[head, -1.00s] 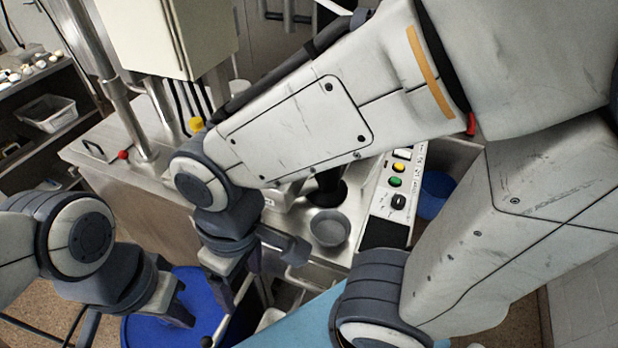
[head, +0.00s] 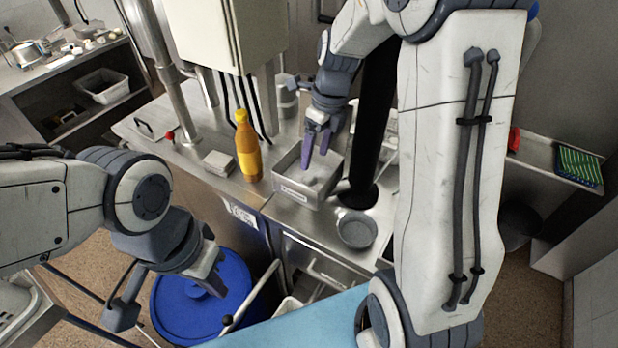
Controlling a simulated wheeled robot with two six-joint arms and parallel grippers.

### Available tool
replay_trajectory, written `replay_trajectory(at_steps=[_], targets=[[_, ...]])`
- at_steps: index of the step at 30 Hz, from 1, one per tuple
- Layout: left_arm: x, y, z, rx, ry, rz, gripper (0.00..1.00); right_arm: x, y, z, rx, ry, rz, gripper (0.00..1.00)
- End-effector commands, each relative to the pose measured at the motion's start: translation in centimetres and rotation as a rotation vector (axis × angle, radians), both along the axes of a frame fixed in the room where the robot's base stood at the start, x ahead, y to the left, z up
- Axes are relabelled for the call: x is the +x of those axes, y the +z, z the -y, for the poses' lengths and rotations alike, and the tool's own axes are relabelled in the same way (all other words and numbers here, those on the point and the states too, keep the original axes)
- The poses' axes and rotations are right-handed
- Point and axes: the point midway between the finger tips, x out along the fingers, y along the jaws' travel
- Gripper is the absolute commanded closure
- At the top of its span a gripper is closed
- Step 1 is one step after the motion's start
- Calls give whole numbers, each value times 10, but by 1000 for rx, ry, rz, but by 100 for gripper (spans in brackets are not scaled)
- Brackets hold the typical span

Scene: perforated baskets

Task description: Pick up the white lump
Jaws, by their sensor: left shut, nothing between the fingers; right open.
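A whitish, rounded patch that looks like the white lump (head: 318,184) lies inside a square metal tray (head: 297,197) on the steel counter. It is small and pale, so its outline is hard to make out. My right gripper (head: 316,158) is open and points down over the tray, its fingertips just above or inside the rim. Nothing shows between its fingers. My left gripper (head: 213,284) is shut and empty, low at the left over the blue lid, well away from the tray.
A yellow-orange bottle (head: 248,150) stands left of the tray, with a small pale stack (head: 218,163) beside it. A round grey bowl (head: 357,232) sits in front right of the tray. A blue round lid (head: 190,318) is below the counter.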

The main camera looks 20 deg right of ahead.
Motion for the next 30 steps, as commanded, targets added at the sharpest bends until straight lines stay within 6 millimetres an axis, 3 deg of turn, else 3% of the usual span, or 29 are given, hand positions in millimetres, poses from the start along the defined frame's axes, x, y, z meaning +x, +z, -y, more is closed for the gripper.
replay_trajectory(at_steps=[7,15,25,26,30], targets=[[0,5,0,0,0,0,100,0,-23,-2,2,-30,-10,25],[0,11,0,0,0,0,100,1,-65,-9,1,-27,-9,25],[0,11,0,0,0,0,100,1,-73,-11,0,-26,-4,25],[0,11,0,0,0,0,100,1,-73,-11,0,-26,-4,33],[0,11,0,0,0,0,100,1,-73,-11,0,-26,-4,87]])
